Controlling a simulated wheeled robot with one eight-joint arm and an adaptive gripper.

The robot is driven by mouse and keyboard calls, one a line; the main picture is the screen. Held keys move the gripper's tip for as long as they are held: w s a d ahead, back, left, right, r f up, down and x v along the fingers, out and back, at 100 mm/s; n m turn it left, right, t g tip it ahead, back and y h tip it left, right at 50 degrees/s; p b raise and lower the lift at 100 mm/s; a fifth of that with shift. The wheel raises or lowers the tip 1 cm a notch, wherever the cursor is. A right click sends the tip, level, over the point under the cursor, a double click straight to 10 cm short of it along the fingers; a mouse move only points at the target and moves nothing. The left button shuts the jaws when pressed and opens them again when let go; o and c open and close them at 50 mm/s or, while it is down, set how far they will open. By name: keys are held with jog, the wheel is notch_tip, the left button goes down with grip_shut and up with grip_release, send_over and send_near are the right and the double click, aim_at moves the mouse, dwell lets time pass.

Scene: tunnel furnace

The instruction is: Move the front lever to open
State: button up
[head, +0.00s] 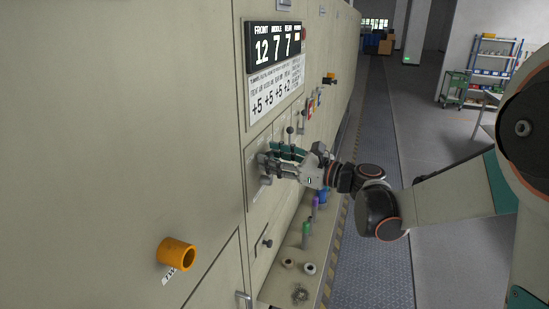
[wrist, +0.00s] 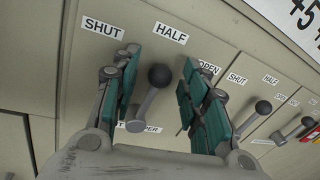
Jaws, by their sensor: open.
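The front lever (wrist: 148,101), a grey rod with a dark ball knob, shows in the wrist view under the SHUT, HALF and OPEN labels. Its knob lies below the HALF label (wrist: 171,32), and the OPEN label (wrist: 208,68) is partly covered by my right finger. My gripper (wrist: 160,60) is open, with one green-padded finger on each side of the knob and visible gaps on both sides. In the head view my gripper (head: 274,160) is at the lever panel and mostly hides the front lever.
A second lever (wrist: 250,118) and a third lever (wrist: 295,132) stand to the right in the wrist view.

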grip_shut()
jog(key=shift+w, duration=0.1)
jog(key=w+m, duration=0.1)
jog(key=m, duration=0.1)
jog(key=w+d+m+b, duration=0.1)
jog(key=m, duration=0.1)
jog(key=shift+w+f+h, duration=0.25)
jog(key=shift+w+h, duration=0.05)
jog(key=shift+w+d+f+m+g+b, duration=0.2)
jog(key=shift+w+m, duration=0.25)
jog(key=shift+m, duration=0.3)
jog(key=shift+w+d+f+m+g+b, duration=0.15)
jog(key=shift+w+f+m+g+b, duration=0.2)
jog(key=shift+m, duration=0.35)
jog(key=shift+w+d+f+m+g+b, duration=0.15)
jog(key=shift+w+f+m+g+b, duration=0.1)
jog(key=shift+w+m, duration=0.4)
jog(key=shift+s, duration=0.15)
grip_release()
